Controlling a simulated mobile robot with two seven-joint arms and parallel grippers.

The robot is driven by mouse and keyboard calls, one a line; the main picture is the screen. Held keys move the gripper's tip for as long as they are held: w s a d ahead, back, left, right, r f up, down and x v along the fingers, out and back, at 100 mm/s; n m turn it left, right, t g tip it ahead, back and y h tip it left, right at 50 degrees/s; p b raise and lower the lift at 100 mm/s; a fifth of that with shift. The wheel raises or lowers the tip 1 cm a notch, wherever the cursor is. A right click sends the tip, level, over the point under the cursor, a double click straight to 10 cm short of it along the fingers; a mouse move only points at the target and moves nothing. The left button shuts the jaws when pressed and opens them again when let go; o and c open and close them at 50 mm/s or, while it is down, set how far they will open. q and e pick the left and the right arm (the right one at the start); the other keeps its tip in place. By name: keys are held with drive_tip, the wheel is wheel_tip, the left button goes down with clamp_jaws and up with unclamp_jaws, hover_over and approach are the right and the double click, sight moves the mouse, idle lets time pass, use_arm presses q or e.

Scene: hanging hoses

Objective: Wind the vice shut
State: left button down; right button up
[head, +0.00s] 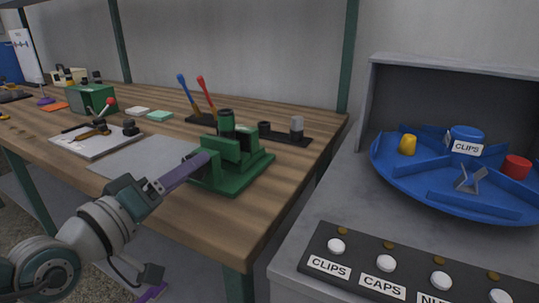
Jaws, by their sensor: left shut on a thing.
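The green vice (247,172) stands near the front right corner of the wooden bench, with upright blocks on a flat base. A dark green cylinder (227,120) shows upright at its top. My left gripper (204,158) reaches in from the lower left, its purple fingers close together at the vice's left side. It is shut on the vice's handle there, which the fingers hide. I cannot tell how wide the jaw gap is. A dark part with a purple tip (150,293) shows low down below the bench; it looks like part of my right gripper, too little to judge.
A dark rack (290,137) with blue and red handled tools stands behind the vice. A white board (97,139) and a grey mat (140,166) lie left. Right of the bench, a grey stand holds a blue divided tray (446,190) and a labelled button panel (318,248).

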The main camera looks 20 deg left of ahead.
idle(0.3)
use_arm(q)
drive_tip(key=shift+c, duration=1.1)
unclamp_jaws()
drive_tip(key=shift+s, duration=0.15)
drive_tip(key=s+p, duration=0.1)
drive_tip(key=s, duration=0.8)
drive_tip(key=shift+s+a+p, duration=0.3)
drive_tip(key=shift+a+p, duration=0.1)
